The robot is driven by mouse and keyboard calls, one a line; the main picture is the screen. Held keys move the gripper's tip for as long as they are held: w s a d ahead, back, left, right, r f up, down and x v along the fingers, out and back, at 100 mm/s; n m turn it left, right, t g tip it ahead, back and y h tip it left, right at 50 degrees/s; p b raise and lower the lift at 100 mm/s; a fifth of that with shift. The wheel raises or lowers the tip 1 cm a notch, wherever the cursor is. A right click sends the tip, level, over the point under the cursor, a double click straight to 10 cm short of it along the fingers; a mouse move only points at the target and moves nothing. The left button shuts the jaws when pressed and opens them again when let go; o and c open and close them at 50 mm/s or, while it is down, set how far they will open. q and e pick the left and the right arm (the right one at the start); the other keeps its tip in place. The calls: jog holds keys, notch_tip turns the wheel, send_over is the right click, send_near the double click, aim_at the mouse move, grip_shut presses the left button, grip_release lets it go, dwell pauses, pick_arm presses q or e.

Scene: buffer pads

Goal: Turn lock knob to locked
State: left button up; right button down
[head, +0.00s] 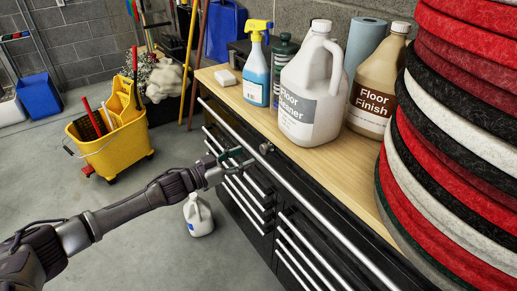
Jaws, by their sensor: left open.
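The lock knob (265,148) is a small dark round knob on the upper front of the black tool cabinet (290,192), just under the wooden top. It is too small to tell which way it is turned. My left arm comes in from the left, and my left gripper (243,160) is open in front of the cabinet. Its fingertips lie a little left of the knob in the picture and appear apart from it. The exact depth gap cannot be told. My right gripper is not in view.
A long metal rail (300,196) runs along the cabinet front. Floor cleaner (311,95), floor finish (374,95) and a spray bottle (257,72) stand on the wooden top (300,152). Stacked pads (455,150) fill the right. A white jug (199,217) and yellow mop bucket (110,150) stand on the floor.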

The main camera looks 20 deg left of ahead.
aim_at(262, 149)
pick_arm(q)
jog(key=x, duration=0.6)
grip_shut()
